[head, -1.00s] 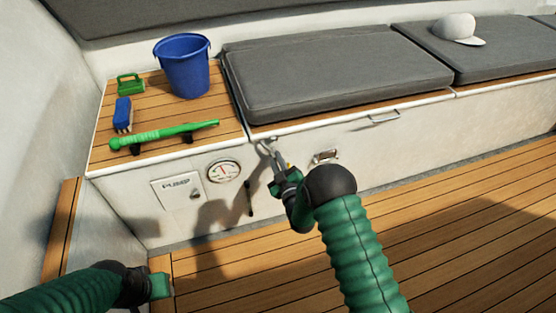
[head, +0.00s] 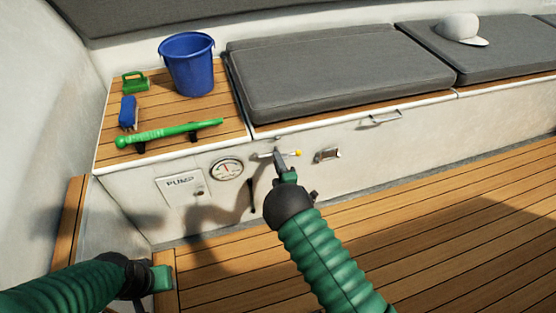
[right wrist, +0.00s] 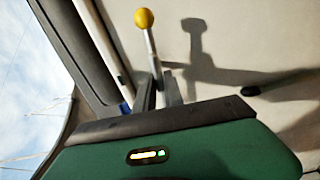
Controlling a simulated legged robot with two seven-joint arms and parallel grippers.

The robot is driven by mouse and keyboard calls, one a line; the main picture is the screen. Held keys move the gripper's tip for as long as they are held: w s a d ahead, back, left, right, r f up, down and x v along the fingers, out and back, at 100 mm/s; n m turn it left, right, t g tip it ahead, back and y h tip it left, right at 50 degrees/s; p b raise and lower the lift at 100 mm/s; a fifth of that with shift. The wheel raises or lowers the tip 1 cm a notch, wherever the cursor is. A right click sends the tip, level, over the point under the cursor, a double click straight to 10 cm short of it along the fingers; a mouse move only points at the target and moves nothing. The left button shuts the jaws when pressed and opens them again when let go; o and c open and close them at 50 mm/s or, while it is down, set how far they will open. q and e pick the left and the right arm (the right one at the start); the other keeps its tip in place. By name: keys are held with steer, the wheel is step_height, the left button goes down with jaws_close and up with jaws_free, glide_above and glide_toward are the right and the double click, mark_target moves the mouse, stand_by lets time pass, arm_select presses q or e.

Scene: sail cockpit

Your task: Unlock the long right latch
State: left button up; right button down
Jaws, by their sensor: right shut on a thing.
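The long latch (head: 266,155) is a thin metal lever with a yellow ball at its end, on the white locker front below the grey cushion. It lies about level, with the ball pointing right. My right gripper (head: 279,154) is shut on the lever, a little short of the ball. In the right wrist view the yellow ball (right wrist: 144,19) and its metal rod stick out beyond the gripper's fingers (right wrist: 160,82). The pivot end is hard to make out. My left gripper (head: 161,280) is low at the left, away from the latch; its fingers are unclear.
A metal fitting (head: 327,155) is just right of the lever, and a grab handle (head: 380,119) is farther right. A round gauge (head: 226,170) and a pump panel (head: 181,187) are left. A blue bucket (head: 187,66) and green bar (head: 168,134) are on the wooden top.

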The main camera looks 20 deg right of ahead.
steer(key=shift+s+a+f+n, duration=0.1)
steer(key=shift+a+f+n, duration=0.1)
steer(key=shift+f+n, duration=0.25)
stand_by(0.3)
steer(key=c, duration=1.5)
jaws_free()
steer(key=shift+r, duration=0.2)
steer(key=shift+d, duration=0.1)
steer(key=s+p, duration=0.2)
steer(key=s, duration=0.3)
steer(key=s+p, duration=0.2)
steer(key=s, duration=0.4)
steer(key=s+p, duration=0.2)
steer(key=s, duration=0.3)
steer(key=shift+s+d, duration=0.25)
steer(key=shift+s, duration=0.1)
